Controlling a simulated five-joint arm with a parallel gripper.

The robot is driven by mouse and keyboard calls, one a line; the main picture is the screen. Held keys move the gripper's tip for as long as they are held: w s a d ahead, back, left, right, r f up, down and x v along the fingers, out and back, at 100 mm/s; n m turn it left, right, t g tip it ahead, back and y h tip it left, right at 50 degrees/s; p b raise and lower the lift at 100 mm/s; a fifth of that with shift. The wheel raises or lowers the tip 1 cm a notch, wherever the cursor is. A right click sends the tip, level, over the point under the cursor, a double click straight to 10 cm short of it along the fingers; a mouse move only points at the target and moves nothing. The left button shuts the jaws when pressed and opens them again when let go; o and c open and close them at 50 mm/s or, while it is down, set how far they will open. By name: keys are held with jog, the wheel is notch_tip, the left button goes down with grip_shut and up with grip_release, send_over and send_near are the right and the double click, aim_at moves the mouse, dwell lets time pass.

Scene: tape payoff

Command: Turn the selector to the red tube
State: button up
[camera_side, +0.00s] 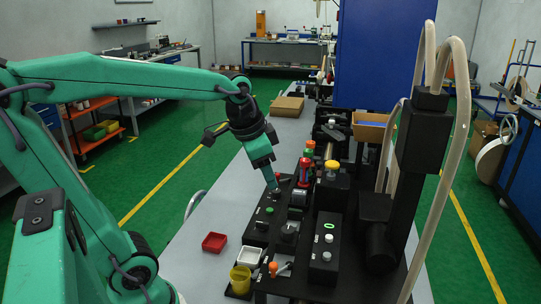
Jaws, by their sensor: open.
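My gripper (273,183) points down, just above or at the far end of a low black control box (258,228) with a green button (269,210). Its jaws are small here, and I cannot tell whether they touch a small part below. A red upright tube-like part (304,172) stands just right of my gripper, with a green-topped part behind it. I cannot surely pick out the selector. A dark knob-like part (289,231) sits nearer the camera, and an orange-knobbed lever (273,268) is at the front.
A yellow mushroom button (331,166) tops a black block at right. A red tray (214,242), a white tray (249,256) and a yellow cup (240,278) stand at the front left. The grey table's left side is mostly clear.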

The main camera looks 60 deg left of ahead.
jog(key=w+a+f+m+g, duration=0.1)
jog(key=w+a+m, duration=0.1)
jog(key=w+a, duration=0.35)
jog(key=m+g, duration=0.3)
jog(key=m, duration=0.3)
send_over(276, 191)
jog(key=shift+h, duration=0.3)
notch_tip(276, 191, down, 14)
jog(key=shift+s+d+r, duration=0.1)
jog(key=shift+r, duration=0.05)
jog(key=shift+a+f, duration=0.2)
jog(key=shift+f, duration=0.05)
jog(key=shift+f, duration=3.9)
jog(key=c, duration=1)
